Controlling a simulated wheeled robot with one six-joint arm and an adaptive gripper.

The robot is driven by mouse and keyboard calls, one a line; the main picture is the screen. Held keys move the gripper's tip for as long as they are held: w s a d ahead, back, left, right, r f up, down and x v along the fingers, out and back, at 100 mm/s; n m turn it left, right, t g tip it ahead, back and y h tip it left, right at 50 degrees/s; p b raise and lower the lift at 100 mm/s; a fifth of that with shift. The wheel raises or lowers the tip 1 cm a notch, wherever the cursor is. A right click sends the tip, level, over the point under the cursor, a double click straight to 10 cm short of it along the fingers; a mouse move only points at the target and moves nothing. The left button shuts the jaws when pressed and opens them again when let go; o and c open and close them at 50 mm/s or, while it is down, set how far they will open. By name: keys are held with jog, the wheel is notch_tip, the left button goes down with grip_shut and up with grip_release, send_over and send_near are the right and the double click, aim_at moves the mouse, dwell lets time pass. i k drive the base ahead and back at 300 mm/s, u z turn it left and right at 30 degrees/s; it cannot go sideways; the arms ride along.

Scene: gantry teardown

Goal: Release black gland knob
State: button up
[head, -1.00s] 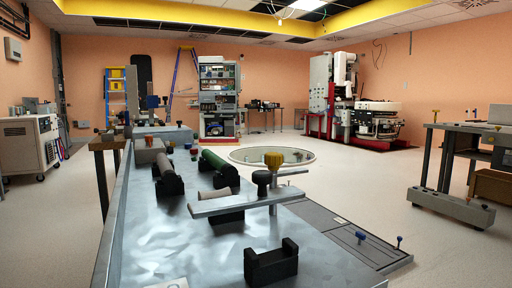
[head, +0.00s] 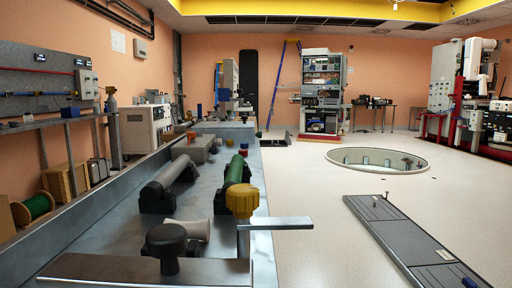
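A black knob (head: 167,241) stands upright on a flat grey metal bar (head: 120,271) at the bottom of the head view. It has a rounded top and a narrower stem. A yellow lobed knob (head: 242,200) sits to its right on a post, close to a short flat metal arm (head: 285,223). A pale cylinder (head: 190,229) lies just behind the black knob. My gripper is not in view, so its state and its distance from the knob do not show.
The metal bench (head: 120,222) also carries a grey cylinder (head: 168,180) and a green cylinder (head: 235,172) on black cradles. A dark floor panel (head: 400,235) lies at the right. A round floor pit (head: 376,160) is farther back. Open floor lies between bench and panel.

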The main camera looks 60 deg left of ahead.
aim_at(213, 149)
jog(key=i, duration=1)
jog(key=u, duration=3)
jog(key=k, duration=0.25)
jog(key=z, duration=0.6)
jog(key=i, duration=1.55)
jog(key=u, duration=0.4)
